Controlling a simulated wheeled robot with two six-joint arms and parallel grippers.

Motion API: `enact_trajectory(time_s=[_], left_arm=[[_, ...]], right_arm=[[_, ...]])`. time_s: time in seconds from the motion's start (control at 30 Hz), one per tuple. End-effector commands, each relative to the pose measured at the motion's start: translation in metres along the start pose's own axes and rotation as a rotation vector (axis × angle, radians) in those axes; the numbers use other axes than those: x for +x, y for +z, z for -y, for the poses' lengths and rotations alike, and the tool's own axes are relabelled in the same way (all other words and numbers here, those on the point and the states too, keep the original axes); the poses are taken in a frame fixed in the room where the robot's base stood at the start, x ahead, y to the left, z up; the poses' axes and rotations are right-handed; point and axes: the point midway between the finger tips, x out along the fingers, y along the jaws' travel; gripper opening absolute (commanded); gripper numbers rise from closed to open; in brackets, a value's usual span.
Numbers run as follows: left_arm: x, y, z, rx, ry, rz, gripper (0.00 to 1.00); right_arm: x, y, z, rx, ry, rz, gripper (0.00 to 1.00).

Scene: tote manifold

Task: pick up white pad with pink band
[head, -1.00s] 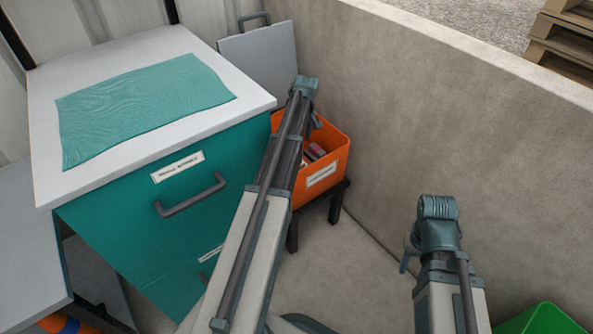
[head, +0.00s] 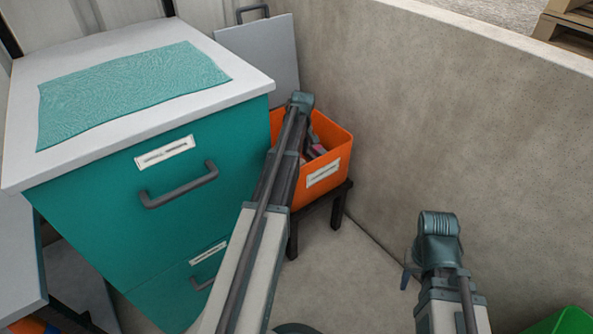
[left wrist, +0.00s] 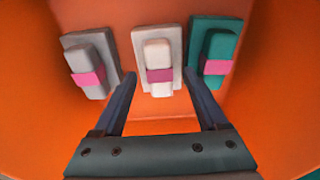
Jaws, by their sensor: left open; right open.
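The white pad with a pink band (left wrist: 158,52) stands in the middle of a row inside the orange tote, against a larger pale block. A grey pad with a pink band (left wrist: 82,62) is on its left and a teal pad with a pink band (left wrist: 218,45) on its right. My left gripper (left wrist: 160,77) is open, its fingertips apart on either side of the white pad's lower part; I cannot tell whether they touch it. In the head view the left arm reaches into the tote, hiding much of its contents. My right gripper (head: 406,279) hangs at the lower right, mostly hidden by its wrist.
The orange tote (head: 335,185) with a label sits on a dark stand (head: 340,208) beside a teal drawer cabinet (head: 100,215). A teal cloth (head: 130,90) lies on the cabinet top. A concrete wall (head: 450,120) rises behind. A green container (head: 570,322) shows at lower right.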

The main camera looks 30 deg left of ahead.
Motion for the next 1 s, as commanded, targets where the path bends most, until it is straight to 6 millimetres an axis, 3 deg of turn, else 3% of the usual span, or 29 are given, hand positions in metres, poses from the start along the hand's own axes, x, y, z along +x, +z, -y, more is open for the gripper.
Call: enact_trajectory(time_s=[0.07, 0.33, 0.73, 1.0], left_arm=[[0.0114, 0.0001, -0.0003, 0.0, 0.0, 0.0, 0.75], [0.0099, -0.0002, -0.0002, 0.0, 0.0, 0.0, 0.75], [0.0099, 0.0, -0.0002, 0.001, 0.0, 0.0, 0.03], [0.0099, -0.0001, -0.0003, 0.001, 0.0, 0.0, 0.0]], right_arm=[[0.0113, -0.0007, 0.0011, 0.001, 0.0, 0.0, 0.5], [0.0098, -0.0006, 0.001, 0.002, 0.0, 0.0, 0.5], [0.0098, -0.0006, 0.001, 0.002, 0.0, 0.0, 0.5], [0.0098, -0.0006, 0.001, 0.002, 0.0, 0.0, 0.5]])
